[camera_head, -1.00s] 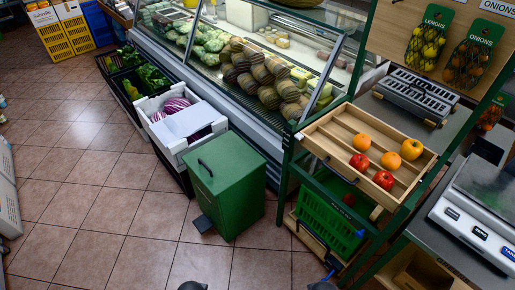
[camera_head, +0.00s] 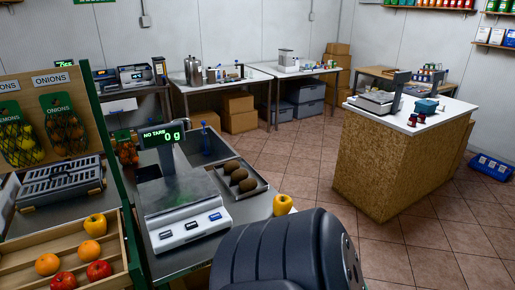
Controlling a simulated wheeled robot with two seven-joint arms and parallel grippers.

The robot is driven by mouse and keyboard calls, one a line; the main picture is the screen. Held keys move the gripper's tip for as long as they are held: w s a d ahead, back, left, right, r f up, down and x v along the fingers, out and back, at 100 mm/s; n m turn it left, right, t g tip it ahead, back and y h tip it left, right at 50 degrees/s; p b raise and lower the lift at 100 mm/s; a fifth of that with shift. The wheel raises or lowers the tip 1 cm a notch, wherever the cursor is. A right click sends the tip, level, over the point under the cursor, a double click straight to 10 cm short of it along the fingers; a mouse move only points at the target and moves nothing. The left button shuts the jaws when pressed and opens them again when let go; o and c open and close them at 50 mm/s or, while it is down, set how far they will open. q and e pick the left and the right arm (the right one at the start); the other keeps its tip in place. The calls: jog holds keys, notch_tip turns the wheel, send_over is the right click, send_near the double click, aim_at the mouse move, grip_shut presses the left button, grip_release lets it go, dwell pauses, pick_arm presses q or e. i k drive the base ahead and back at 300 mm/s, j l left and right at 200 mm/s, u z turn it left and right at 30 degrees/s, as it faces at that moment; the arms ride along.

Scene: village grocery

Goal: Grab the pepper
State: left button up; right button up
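A yellow rounded item (camera_head: 283,204), which looks like a yellow pepper, rests on the grey counter's (camera_head: 255,211) right edge. Its lower part is close behind a large dark rounded part of my own arm at the bottom of the view. Another yellow fruit or pepper (camera_head: 95,226) lies in the wooden tray (camera_head: 18,250) at the lower left; I cannot tell which it is. Neither gripper's fingers show in the head view.
A scale (camera_head: 185,205) reading 0 g stands on the counter. A metal tray (camera_head: 262,185) with brown kiwi-like fruits lies beside it. Orange (camera_head: 47,264) and red (camera_head: 99,270) fruits share the wooden tray. A wood-sided counter (camera_head: 385,165) stands at right, with open tiled floor between.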

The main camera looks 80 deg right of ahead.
aim_at(282, 204)
jog(key=z, duration=2.7)
jog(key=i+l, duration=0.1)
jog(key=l, duration=0.3)
jog(key=i+l, duration=0.1)
jog(key=l, duration=0.3)
